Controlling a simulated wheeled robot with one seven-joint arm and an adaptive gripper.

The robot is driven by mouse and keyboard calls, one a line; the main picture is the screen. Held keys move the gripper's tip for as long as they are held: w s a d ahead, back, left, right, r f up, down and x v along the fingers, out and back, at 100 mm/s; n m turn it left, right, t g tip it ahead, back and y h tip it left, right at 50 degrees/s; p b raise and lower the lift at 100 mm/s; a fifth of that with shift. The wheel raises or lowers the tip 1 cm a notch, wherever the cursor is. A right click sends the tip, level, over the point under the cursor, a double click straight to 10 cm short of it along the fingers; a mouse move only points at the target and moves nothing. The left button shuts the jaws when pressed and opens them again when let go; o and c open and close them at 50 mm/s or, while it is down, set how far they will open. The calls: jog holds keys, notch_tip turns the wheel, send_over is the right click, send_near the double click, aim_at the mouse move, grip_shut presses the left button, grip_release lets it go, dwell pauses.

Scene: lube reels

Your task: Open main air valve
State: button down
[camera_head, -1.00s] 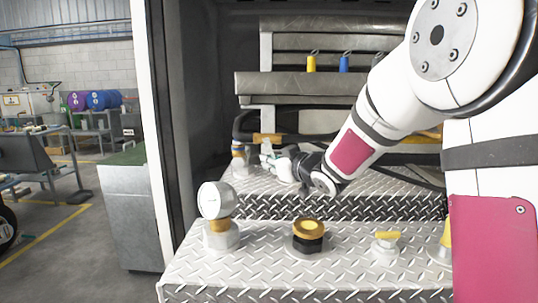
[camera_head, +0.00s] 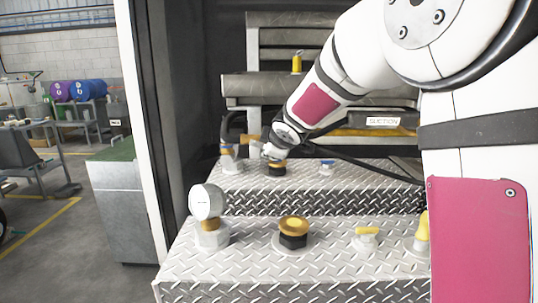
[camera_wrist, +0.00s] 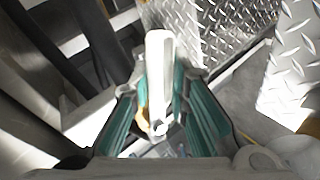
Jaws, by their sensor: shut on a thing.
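My gripper (camera_wrist: 160,78) is shut in the wrist view, with its teal fingers on either side of a pale upright bar (camera_wrist: 160,62). The bar looks like a valve lever, but I cannot tell for sure. A small yellow part (camera_wrist: 142,116) shows beside the left finger. In the head view my gripper (camera_head: 264,151) is at the rear left of the upper step, just right of a fitting (camera_head: 229,158) with a dark hose. My wrist partly hides the grip there.
A round gauge (camera_head: 206,202), a yellow-topped black knob (camera_head: 293,230) and a small yellow-handled valve (camera_head: 367,236) stand on the lower tread-plate step (camera_head: 330,268). Dark hoses run behind.

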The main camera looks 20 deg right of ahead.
jog(key=shift+d+r+n+g+h+b, duration=0.1)
jog(key=shift+r+n+g+h+b, duration=0.4)
jog(key=shift+r+n+h+b, duration=0.45)
jog(key=shift+h, duration=0.25)
jog(key=c, duration=1.5)
grip_release()
jog(key=shift+s, duration=0.1)
jog(key=v, duration=1.2)
